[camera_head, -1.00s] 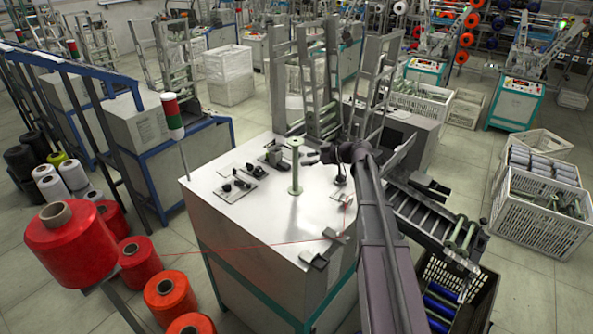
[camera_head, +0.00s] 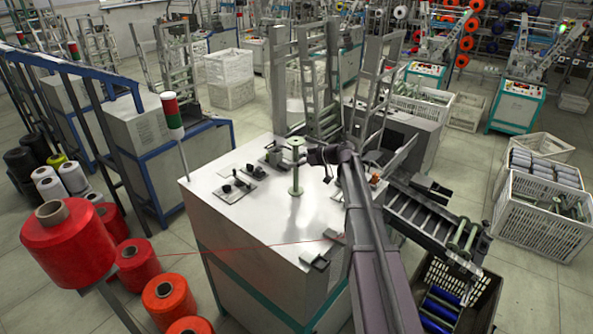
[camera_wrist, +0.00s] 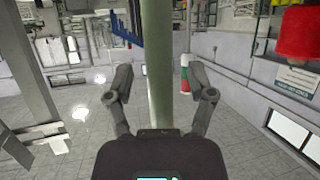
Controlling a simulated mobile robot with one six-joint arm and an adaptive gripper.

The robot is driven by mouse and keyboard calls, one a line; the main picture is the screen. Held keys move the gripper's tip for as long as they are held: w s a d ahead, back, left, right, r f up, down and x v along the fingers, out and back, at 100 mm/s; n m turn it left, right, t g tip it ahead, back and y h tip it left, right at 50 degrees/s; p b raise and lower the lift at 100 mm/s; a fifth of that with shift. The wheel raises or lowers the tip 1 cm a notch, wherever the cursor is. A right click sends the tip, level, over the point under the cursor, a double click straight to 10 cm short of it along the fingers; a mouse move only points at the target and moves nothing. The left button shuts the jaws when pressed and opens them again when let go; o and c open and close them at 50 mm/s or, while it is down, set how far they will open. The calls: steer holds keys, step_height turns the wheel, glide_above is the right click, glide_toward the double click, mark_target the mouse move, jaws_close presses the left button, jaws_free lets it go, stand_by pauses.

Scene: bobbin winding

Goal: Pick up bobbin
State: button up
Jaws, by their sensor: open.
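The bobbin (camera_head: 295,168) is pale green and spool-shaped, with a thin stem and a flange at each end. It stands upright on the white top of the machine (camera_head: 265,222). My gripper (camera_head: 304,158) reaches in from the right at the height of its stem. In the wrist view the green stem (camera_wrist: 159,60) runs vertically between the two open fingers of my gripper (camera_wrist: 162,82). A gap shows on each side of the stem, so the fingers are not closed on it. The bobbin's ends are out of the wrist view.
Small black controls (camera_head: 238,185) sit left of the bobbin on the machine top. Metal frames rise behind it. A roller chute (camera_head: 425,212) and a dark crate (camera_head: 488,305) are at the right. A large red thread spool (camera_head: 68,250) stands left, its thread crossing the machine front.

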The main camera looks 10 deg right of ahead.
mark_target(296, 140)
stand_by(0.5)
jaws_close()
steer(key=shift+r, duration=0.2)
step_height(296, 140, up, 10)
steer(key=p, duration=1)
steer(key=shift+f, duration=0.2)
stand_by(0.5)
